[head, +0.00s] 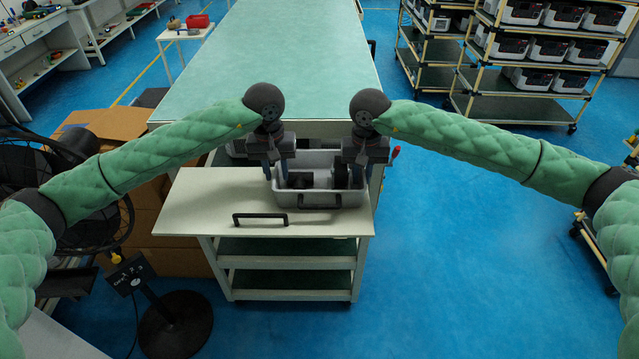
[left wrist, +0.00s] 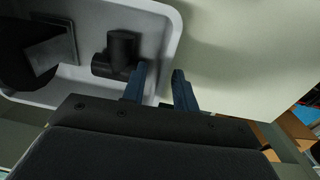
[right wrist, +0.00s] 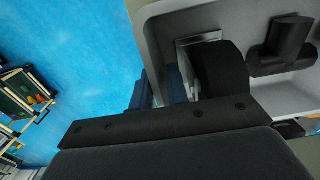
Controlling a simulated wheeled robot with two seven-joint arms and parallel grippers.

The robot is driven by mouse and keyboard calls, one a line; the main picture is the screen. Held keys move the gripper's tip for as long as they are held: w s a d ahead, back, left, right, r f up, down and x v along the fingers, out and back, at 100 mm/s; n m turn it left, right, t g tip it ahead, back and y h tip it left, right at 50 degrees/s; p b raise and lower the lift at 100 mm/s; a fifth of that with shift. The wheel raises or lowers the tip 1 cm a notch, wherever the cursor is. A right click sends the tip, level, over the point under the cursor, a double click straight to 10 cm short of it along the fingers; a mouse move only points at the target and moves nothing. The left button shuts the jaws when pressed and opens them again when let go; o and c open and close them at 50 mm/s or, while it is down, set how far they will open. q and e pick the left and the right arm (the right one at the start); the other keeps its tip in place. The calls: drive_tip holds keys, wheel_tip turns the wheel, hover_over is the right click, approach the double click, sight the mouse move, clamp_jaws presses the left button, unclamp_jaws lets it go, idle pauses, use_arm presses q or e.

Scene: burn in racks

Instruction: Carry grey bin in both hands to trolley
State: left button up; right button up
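The grey bin (head: 337,200) sits upright at the right end of the trolley's pale top (head: 215,205). It holds black parts, including a black tee-shaped fitting (left wrist: 121,53) and a dark cylinder with a metal plate (right wrist: 218,72). My left gripper (head: 279,168) is at the bin's left wall, with its fingers on either side of the rim (left wrist: 172,50) and a gap showing between them. My right gripper (head: 364,166) is at the right wall, one finger outside and one inside; its fingers look apart, and the contact is partly hidden by the wall (right wrist: 150,45).
A long green-topped table (head: 290,60) stands right behind the trolley. A black handle (head: 260,218) is on the trolley's near side. Cardboard boxes (head: 150,215) and a black stand (head: 175,325) are at left.

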use_arm(q)
drive_tip(key=shift+f, duration=0.3)
use_arm(e)
drive_tip(key=shift+f, duration=0.35)
use_arm(q)
drive_tip(key=c, duration=0.4)
use_arm(e)
clamp_jaws()
use_arm(q)
clamp_jaws()
drive_tip(key=shift+r, duration=0.15)
use_arm(e)
drive_tip(key=shift+r, duration=0.2)
